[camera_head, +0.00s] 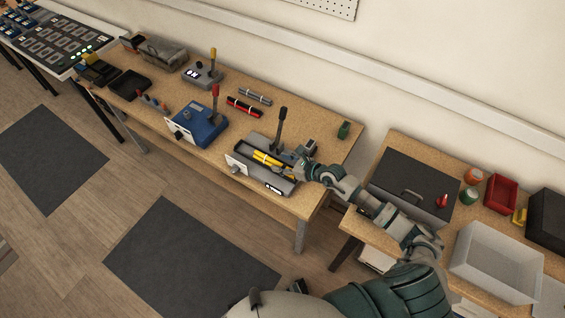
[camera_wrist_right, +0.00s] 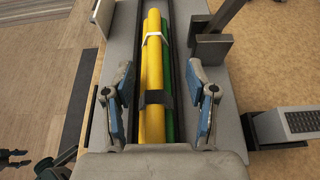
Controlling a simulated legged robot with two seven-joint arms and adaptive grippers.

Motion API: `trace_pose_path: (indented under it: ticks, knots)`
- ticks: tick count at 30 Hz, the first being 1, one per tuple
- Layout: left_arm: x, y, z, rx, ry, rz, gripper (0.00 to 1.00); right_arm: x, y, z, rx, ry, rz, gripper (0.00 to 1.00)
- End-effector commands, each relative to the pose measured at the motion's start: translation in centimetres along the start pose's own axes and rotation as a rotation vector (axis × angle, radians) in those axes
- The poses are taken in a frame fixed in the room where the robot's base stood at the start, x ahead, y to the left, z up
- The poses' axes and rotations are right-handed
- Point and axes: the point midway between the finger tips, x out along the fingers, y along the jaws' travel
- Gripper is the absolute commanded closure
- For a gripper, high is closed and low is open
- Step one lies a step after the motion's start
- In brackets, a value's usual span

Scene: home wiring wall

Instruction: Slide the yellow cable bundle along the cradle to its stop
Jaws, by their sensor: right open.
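The yellow cable bundle (camera_head: 268,160) lies in a grey cradle (camera_head: 278,186) on the wooden workbench. In the right wrist view the bundle (camera_wrist_right: 153,70) has a white band and a black band, with a green strip along its right side. The cradle's rims (camera_wrist_right: 119,50) run along both sides of it. My right gripper (camera_head: 300,165) is at the right end of the cradle. In the wrist view its blue-padded fingers (camera_wrist_right: 160,110) stand apart on either side of the bundle, with gaps on both sides.
A black lever (camera_head: 281,128) rises behind the cradle. A blue device with a red lever (camera_head: 203,125) stands to its left, with red and black cables (camera_head: 244,107) behind. A dark-lidded box (camera_head: 412,185) and a pale bin (camera_head: 497,262) stand on the right table.

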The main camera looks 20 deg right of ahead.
Motion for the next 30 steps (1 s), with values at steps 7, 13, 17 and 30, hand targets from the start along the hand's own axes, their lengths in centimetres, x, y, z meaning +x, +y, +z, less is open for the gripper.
trace_pose_path:
  ticks: [7,13,17,30]
  knots:
    - [0.0,-0.1,-0.1,0.000,0.003,0.002,0.60,-1.9,0.0,-0.1,-0.002,0.001,-0.001,0.43]
    - [0.0,0.0,0.0,0.000,0.002,0.000,0.60,-6.3,-0.2,-0.4,-0.001,0.003,0.000,0.43]
    - [0.0,0.0,0.0,0.000,0.002,0.000,0.60,-8.9,-0.3,-0.4,0.000,0.003,0.000,0.43]
    - [0.0,-0.1,0.0,0.000,0.002,0.001,0.60,-12.2,-0.3,-0.3,0.003,-0.002,0.001,0.43]
